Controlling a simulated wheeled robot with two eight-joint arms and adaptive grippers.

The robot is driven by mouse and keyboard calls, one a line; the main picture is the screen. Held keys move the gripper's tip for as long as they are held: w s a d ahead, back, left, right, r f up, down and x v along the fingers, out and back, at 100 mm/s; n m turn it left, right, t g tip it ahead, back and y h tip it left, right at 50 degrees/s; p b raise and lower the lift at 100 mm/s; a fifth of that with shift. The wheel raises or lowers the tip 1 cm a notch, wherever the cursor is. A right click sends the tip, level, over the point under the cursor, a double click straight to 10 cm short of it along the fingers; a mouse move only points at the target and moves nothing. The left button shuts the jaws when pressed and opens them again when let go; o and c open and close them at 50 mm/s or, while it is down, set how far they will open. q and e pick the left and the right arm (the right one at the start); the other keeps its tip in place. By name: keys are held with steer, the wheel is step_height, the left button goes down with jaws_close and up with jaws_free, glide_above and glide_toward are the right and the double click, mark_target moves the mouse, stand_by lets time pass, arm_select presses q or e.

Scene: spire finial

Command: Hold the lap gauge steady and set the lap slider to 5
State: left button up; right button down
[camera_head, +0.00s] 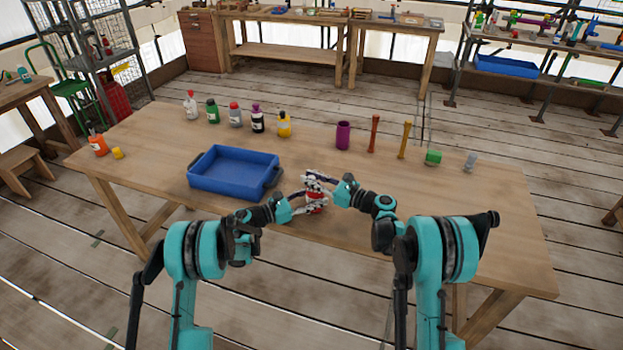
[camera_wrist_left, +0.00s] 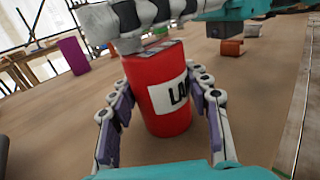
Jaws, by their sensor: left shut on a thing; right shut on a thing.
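The lap gauge is a red cylinder with a white label reading "LA", partly cut off, in the left wrist view (camera_wrist_left: 155,100). In the head view the red gauge (camera_head: 315,207) stands upright near the table's front edge, mostly hidden by both grippers. My left gripper (camera_head: 305,208) is shut around its body from the left, a finger on each side. My right gripper (camera_head: 318,180) is shut at its top, and its fingers (camera_wrist_left: 135,25) cover the top in the left wrist view. The slider and its setting are hidden.
A blue tray (camera_head: 205,189) lies left of the gauge. Several bottles, such as a yellow one (camera_head: 284,125), stand along the back. The right front table is clear.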

steer(key=shift+v, duration=0.75)
steer(key=c, duration=1.3)
jaws_free()
steer(key=shift+w, duration=0.15)
steer(key=shift+d, duration=0.1)
steer(key=v, duration=1.2)
arm_select(q)
steer(key=o, duration=1.3)
steer(key=shift+o, duration=0.2)
